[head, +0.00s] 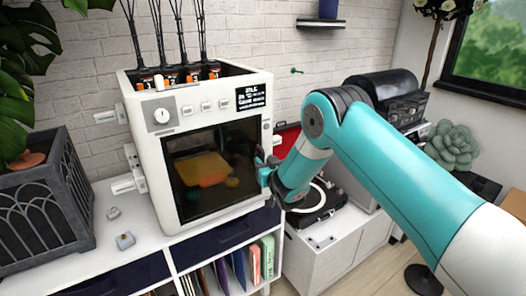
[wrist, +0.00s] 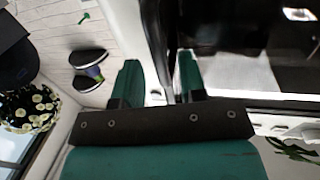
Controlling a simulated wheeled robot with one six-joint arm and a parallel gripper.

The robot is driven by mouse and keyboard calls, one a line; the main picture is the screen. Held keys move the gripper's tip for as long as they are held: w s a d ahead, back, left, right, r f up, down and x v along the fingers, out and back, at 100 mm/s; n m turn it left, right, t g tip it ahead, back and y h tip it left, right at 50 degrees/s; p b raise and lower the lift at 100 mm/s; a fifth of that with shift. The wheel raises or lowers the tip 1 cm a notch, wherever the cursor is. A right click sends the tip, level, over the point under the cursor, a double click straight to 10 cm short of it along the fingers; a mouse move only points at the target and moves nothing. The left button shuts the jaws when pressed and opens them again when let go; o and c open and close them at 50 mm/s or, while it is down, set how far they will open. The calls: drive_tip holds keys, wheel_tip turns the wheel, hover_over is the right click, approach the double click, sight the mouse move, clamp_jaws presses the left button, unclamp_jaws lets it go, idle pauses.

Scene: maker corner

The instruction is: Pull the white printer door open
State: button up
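The white printer (head: 152,143) stands on the white shelf unit, its front door (head: 212,167) framed in white around a dark window. Through the window an orange-yellow block shows. The door looks shut. My gripper (head: 264,172) is at the door's right edge, partly hidden by my own wrist. In the wrist view my gripper's two teal fingers (wrist: 158,82) are apart, with a white edge and a dark upright strip between and beyond them. The dark door window shows to the right of the fingers. I cannot tell whether a finger touches the door.
A planter (head: 45,215) stands left of the printer. A record player (head: 318,205) sits on a lower white cabinet to the right, under my arm. Small grey pieces (head: 125,241) lie on the shelf top. Files (head: 254,262) stand in the shelf below.

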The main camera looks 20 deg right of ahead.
drive_tip(key=shift+w+a+f, duration=0.1)
drive_tip(key=shift+w+a, duration=0.05)
drive_tip(key=shift+w, duration=0.9)
clamp_jaws()
drive_tip(key=shift+s, duration=0.1)
